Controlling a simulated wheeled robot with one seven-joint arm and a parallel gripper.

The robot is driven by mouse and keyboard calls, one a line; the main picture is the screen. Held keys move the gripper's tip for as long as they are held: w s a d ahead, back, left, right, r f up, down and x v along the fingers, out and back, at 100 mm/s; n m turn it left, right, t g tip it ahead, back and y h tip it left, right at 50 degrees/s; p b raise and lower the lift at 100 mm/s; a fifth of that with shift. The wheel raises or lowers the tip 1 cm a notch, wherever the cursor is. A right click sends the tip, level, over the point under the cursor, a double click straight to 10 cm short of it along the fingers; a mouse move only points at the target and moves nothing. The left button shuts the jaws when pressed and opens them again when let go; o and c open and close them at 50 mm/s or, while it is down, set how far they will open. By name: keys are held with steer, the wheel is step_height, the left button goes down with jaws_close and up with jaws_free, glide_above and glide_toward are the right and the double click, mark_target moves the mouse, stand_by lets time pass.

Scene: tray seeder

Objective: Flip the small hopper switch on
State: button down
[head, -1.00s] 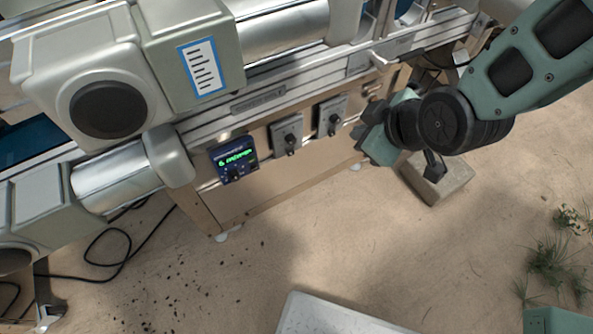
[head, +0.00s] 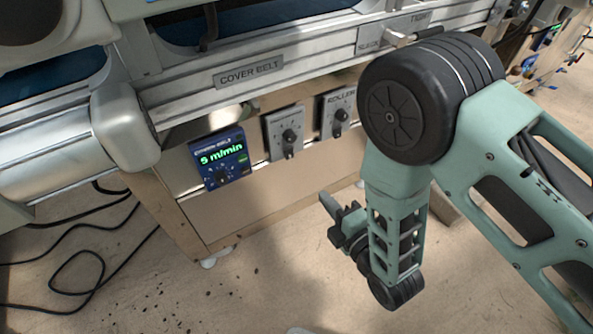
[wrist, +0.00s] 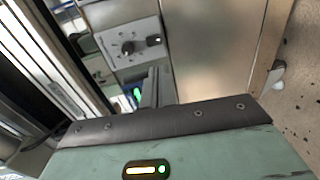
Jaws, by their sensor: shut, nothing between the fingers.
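I cannot tell which control is the small hopper switch, as no readable label says so. Two grey control boxes sit on the wooden panel: a left box (head: 270,142) with an unclear label and a right box (head: 328,124) marked ROLLER. Each has a black knob, and a small dark lever shows below the left box's knob. In the wrist view a grey box (wrist: 138,43) shows a knob (wrist: 127,47) and a small black switch (wrist: 153,40) beside it. My gripper (head: 327,203) is shut and empty, below and apart from the boxes; its fingers also show in the wrist view (wrist: 156,80).
A blue display (head: 220,160) reading 5 m/min is left of the boxes. A metal rail (head: 190,95) with a COVER BELT label (head: 248,74) runs above them. Black cables (head: 70,262) lie on the floor at left. The floor before the panel is mostly clear.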

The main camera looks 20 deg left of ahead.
mark_target(290, 157)
stand_by(0.3)
steer(key=b+x, duration=0.4)
steer(key=x, duration=1)
steer(key=shift+a, duration=0.1)
steer(key=shift+w+a, duration=0.1)
steer(key=shift+f, duration=0.1)
